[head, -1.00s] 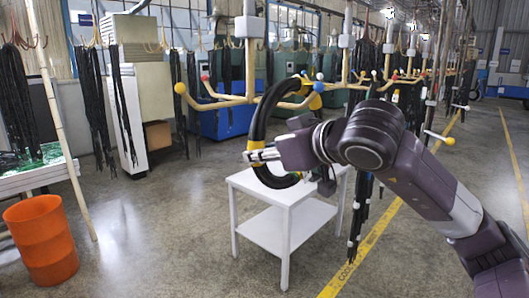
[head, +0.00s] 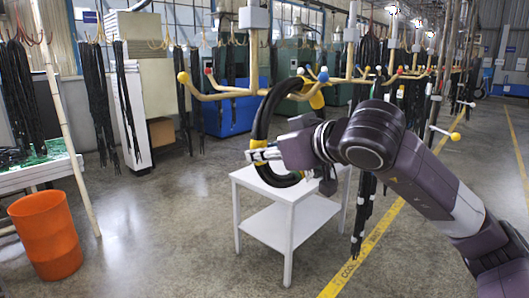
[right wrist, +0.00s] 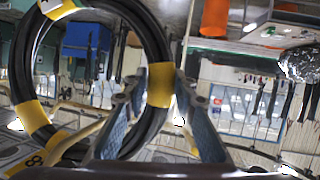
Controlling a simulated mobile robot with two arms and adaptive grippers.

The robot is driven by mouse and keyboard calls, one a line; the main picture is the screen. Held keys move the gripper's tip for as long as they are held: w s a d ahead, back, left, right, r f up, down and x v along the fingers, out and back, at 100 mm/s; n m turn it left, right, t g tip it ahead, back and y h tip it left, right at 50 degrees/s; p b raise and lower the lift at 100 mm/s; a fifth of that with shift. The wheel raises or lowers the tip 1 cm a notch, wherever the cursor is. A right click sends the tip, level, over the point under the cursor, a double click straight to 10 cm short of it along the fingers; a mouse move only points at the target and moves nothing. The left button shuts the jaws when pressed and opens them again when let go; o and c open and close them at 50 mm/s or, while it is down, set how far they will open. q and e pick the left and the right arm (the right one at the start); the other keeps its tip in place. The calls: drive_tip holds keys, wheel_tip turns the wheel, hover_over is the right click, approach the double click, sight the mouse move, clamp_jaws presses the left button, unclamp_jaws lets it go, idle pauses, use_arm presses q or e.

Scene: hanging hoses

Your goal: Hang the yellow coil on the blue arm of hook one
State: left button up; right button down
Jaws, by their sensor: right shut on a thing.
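The yellow coil (head: 262,115) is a ring of black hose with yellow bands, hanging upright in mid-air. My right gripper (head: 264,155) is shut on the coil at its lower left in the head view. In the right wrist view, a yellow band of the coil (right wrist: 161,85) lies between the fingers. Hook one, the nearest rack (head: 254,60), has beige arms with coloured ball tips. Its blue arm tip (head: 323,75) shows at the coil's upper right. I cannot tell whether the coil is around the blue arm or beside it. The left gripper is not in view.
The same rack has a yellow tip (head: 183,77), a red tip (head: 208,71) and a white tip (head: 300,71) near the coil. A white table (head: 285,190) stands below. An orange bin (head: 46,235) is at the left. More hooks with black hoses stand behind. Floor is open centre-left.

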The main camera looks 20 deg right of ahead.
drive_tip(key=shift+r, duration=0.15)
drive_tip(key=c, duration=1.5)
unclamp_jaws()
drive_tip(key=v, duration=1.2)
drive_tip(key=shift+s, duration=0.15)
